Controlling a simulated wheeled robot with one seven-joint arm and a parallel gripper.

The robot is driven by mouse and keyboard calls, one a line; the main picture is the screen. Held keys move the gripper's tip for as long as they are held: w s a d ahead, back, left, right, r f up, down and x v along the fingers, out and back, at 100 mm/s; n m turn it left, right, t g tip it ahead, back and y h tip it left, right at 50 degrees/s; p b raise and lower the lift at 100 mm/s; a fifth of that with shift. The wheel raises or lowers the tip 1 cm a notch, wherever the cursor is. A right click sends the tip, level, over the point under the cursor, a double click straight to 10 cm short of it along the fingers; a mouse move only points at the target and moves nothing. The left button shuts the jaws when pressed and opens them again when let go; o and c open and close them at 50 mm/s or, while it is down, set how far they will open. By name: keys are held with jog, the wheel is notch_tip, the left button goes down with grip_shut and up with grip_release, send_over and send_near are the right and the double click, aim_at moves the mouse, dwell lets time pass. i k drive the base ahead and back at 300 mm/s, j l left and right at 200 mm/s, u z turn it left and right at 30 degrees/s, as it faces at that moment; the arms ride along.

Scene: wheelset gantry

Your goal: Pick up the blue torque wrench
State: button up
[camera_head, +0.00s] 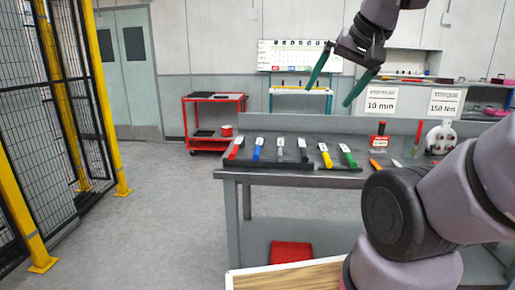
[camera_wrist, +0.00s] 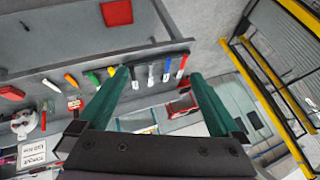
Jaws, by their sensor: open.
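The blue torque wrench (camera_head: 257,149) lies in a row of coloured-handled wrenches on a dark rack along the bench's front left part, between a red and a grey one. In the wrist view the blue wrench (camera_wrist: 166,70) shows between the two fingertips, farther off. My gripper (camera_head: 328,97), with long green fingers, is open and empty, high above the bench and well apart from the wrenches. Its fingers also show in the wrist view (camera_wrist: 160,74), spread wide. Nothing hides the blue wrench.
The grey bench (camera_head: 290,176) also holds an orange-handled tool (camera_head: 377,164), a red-topped item (camera_head: 380,137) and a white round fixture (camera_head: 441,138). A red cart (camera_head: 214,122) stands behind. A yellow-posted mesh fence (camera_head: 75,100) is at left. The floor between is clear.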

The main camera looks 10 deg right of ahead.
aim_at(260, 143)
jog(key=i+l, duration=0.1)
jog(key=i, duration=0.5)
jog(key=i+l+u, duration=0.1)
jog(key=i, duration=0.5)
